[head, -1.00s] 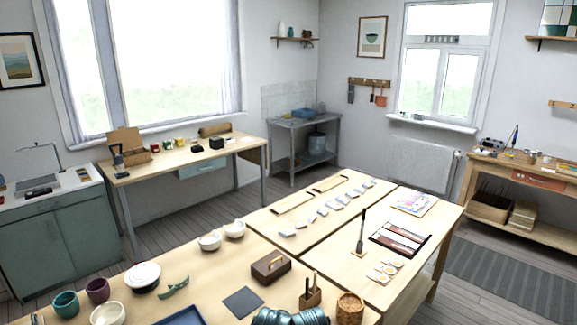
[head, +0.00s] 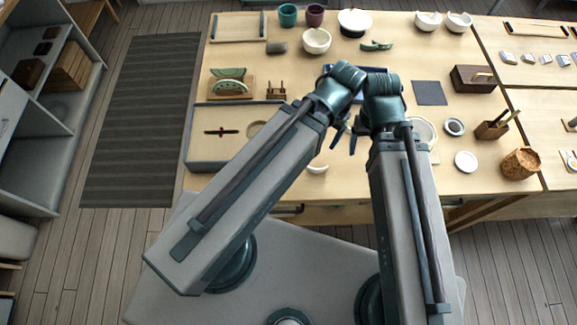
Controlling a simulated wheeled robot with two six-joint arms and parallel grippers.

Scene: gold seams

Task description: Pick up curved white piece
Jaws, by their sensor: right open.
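A small curved white piece (head: 317,169) lies near the table's front edge, partly covered by my left arm. My right gripper (head: 345,138) is open, with its dark fingers pointing down just above and to the right of that piece in the picture. They look empty and apart from the piece; their height above the table is hard to tell. My left arm's wrist is bent beside the right one, and its gripper is hidden behind the arms.
A grey tray (head: 190,151) with a dark tool lies at left. A white bowl (head: 317,40) and cups stand at the back. At right are a white dish (head: 466,161), a wooden tool holder (head: 492,130), a wicker basket (head: 520,163) and a brown box (head: 472,79).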

